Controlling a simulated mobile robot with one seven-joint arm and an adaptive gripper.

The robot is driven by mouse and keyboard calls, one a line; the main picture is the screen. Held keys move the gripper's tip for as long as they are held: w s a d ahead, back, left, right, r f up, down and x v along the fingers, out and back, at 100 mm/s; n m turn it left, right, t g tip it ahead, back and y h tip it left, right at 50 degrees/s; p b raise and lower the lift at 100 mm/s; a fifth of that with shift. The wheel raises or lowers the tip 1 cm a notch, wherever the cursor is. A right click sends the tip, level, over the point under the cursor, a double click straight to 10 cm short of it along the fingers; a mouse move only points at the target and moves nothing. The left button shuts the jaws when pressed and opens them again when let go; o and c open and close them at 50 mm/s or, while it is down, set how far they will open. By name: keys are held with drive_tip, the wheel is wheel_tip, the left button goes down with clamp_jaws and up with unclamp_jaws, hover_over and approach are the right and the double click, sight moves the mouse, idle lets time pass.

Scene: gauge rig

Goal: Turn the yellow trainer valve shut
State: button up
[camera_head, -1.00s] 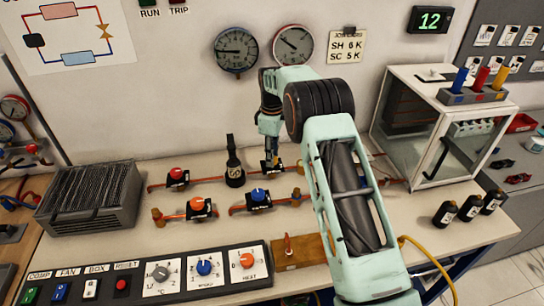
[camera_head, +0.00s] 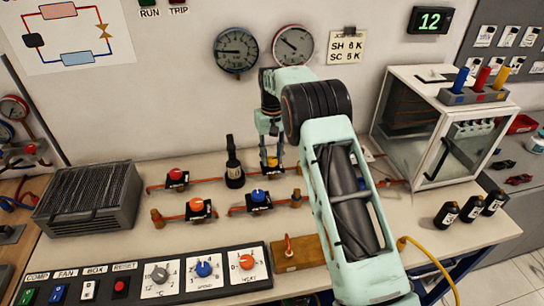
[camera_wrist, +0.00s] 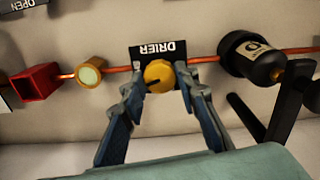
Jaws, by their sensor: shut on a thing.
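The yellow valve knob (camera_wrist: 158,75) is round with a dark pointer mark and sits on a black plate labelled DRIER (camera_wrist: 158,50), on a copper pipe. The pointer lies slanted in the wrist view. My gripper (camera_wrist: 160,82) has one finger on each side of the knob and is shut on it. In the head view my gripper (camera_head: 271,160) reaches down onto the yellow valve (camera_head: 272,163), which its fingers partly cover.
A black bottle-shaped drier (camera_head: 234,165) stands just left of the valve. Red-knobbed valves (camera_head: 197,205) and a blue-knobbed valve (camera_head: 258,196) are nearby. A glass-fronted box (camera_head: 425,130) stands right of my arm.

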sight(272, 159)
drive_tip(key=shift+m, duration=1.7)
drive_tip(key=o, duration=1.1)
drive_tip(key=shift+o, duration=0.2)
drive_tip(key=shift+r, duration=0.15)
wheel_tip(272, 159, up, 12)
